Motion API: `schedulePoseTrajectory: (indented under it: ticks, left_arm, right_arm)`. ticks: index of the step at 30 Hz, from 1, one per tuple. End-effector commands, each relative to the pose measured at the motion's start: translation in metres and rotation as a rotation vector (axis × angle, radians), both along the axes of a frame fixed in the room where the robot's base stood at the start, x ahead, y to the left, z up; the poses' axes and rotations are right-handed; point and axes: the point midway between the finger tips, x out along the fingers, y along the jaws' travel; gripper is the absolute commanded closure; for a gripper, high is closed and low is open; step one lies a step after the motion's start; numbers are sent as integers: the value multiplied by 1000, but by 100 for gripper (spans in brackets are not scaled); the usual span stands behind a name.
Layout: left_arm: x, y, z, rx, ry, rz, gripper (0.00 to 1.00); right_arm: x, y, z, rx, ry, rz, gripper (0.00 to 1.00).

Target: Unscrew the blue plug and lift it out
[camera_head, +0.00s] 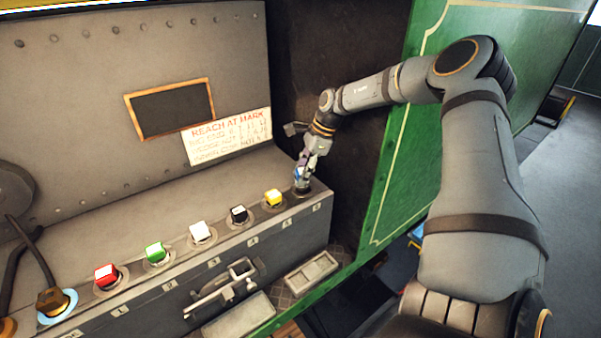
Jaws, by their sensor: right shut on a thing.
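The blue plug (301,181) is at the right end of a row of coloured plugs on the grey ledge. My right gripper (303,172) reaches down over it from above and is shut on it. Only a little of the blue shows between and below the fingers. The plug is at its dark round seat on the ledge; I cannot tell whether it still sits in the seat or is slightly raised. My left gripper is not in view.
Yellow (273,198), black (239,214), white (201,232), green (156,252) and red (106,275) plugs line the ledge to the left. A lettered sign (228,137) is on the riveted wall behind. A green panel (411,150) stands close on the right.

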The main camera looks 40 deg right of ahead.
Motion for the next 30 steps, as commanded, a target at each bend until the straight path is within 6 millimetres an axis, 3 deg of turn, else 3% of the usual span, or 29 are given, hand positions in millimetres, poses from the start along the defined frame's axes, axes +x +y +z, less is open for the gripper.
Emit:
schedulePoseTrajectory:
  ticks: [19,30]
  left_arm:
    - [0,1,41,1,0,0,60]
    - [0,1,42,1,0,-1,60]
  right_arm:
    - [1,-1,42,-1,-4,-2,100]
    - [1,-1,43,-1,-4,-2,100]
